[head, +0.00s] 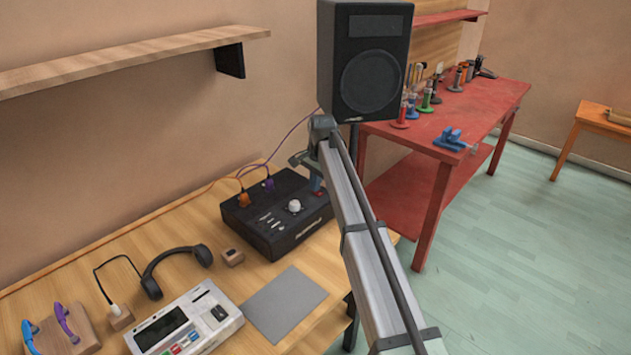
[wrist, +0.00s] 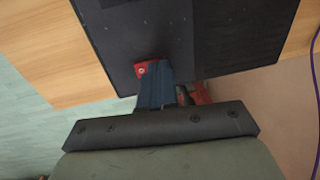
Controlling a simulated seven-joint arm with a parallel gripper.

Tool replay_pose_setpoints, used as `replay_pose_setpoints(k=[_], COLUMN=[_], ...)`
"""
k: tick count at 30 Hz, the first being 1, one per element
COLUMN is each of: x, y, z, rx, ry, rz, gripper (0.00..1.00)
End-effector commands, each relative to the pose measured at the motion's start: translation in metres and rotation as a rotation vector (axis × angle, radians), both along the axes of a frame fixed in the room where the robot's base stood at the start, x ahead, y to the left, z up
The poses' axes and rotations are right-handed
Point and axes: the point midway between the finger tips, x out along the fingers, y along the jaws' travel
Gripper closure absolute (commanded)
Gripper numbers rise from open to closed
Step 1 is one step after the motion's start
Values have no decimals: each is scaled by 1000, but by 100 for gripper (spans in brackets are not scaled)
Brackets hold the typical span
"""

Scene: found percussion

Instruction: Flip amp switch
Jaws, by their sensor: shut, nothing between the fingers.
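The amp (head: 275,222) is a black box with a white knob on its top, standing on the wooden table in the head view. It fills the upper part of the wrist view (wrist: 215,35). A small red switch (wrist: 142,69) shows at the amp's edge in the wrist view, partly covered by my fingers. In the head view a bit of red (head: 319,194) shows at the amp's back right corner. My gripper (wrist: 160,66) is shut and empty, its dark blue fingertips right at the red switch. I cannot tell whether they touch it or which way it is set.
Orange and purple plugs with cables (head: 243,199) sit at the amp's back left. A black speaker (head: 366,60) stands behind my arm. Headphones (head: 178,262), a white device (head: 183,322) and a grey mat (head: 284,304) lie on the table in front. A red workbench (head: 450,120) stands farther back.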

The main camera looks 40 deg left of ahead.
Motion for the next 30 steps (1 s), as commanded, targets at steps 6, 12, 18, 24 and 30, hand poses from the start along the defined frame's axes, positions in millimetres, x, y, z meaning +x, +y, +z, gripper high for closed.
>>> replay_pose_setpoints(k=[6, 12, 18, 24, 30], x=[0, 0, 0, -1, -1], y=[2, 10, 10, 9, 2], z=[-3, -13, -16, -16, -15], rx=[0, 0, 0, 2, 1], ry=[0, 1, 3, 3, 4], rz=[0, 0, 0, 1, 1], gripper=[100, 100, 100, 100, 100])
